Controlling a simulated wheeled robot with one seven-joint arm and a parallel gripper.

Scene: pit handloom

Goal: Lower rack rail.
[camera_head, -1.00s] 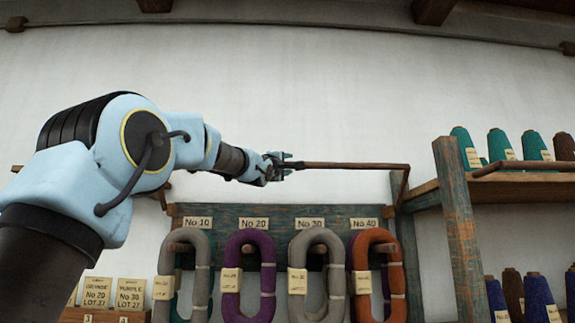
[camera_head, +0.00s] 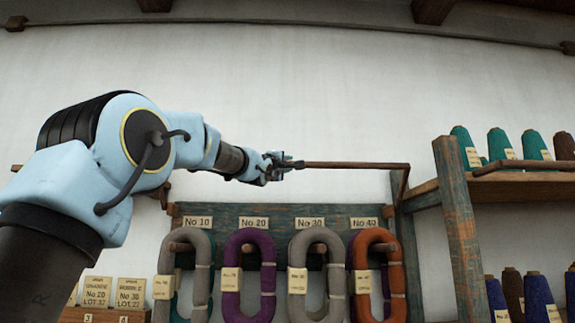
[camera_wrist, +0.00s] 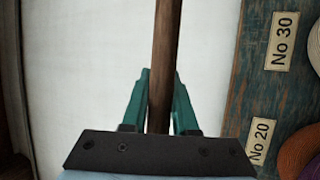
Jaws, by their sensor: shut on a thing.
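The rack rail (camera_head: 350,165) is a thin brown wooden bar, close to level, above the row of yarn hanks. My gripper (camera_head: 285,164) is shut on the rail toward its left part. At its right end, the rail meets a short bar that slants down to the rack frame. In the wrist view, the rail (camera_wrist: 164,50) runs up between the green fingers of my gripper (camera_wrist: 160,95). Part of the rail is hidden behind my gripper and arm.
Below the rail is a blue-green board (camera_head: 290,211) with numbered labels and several hanging hanks, grey, purple and orange. At right stands a shelf post (camera_head: 460,225) with yarn cones on shelves. A card box (camera_head: 110,314) is at lower left. The wall above is clear.

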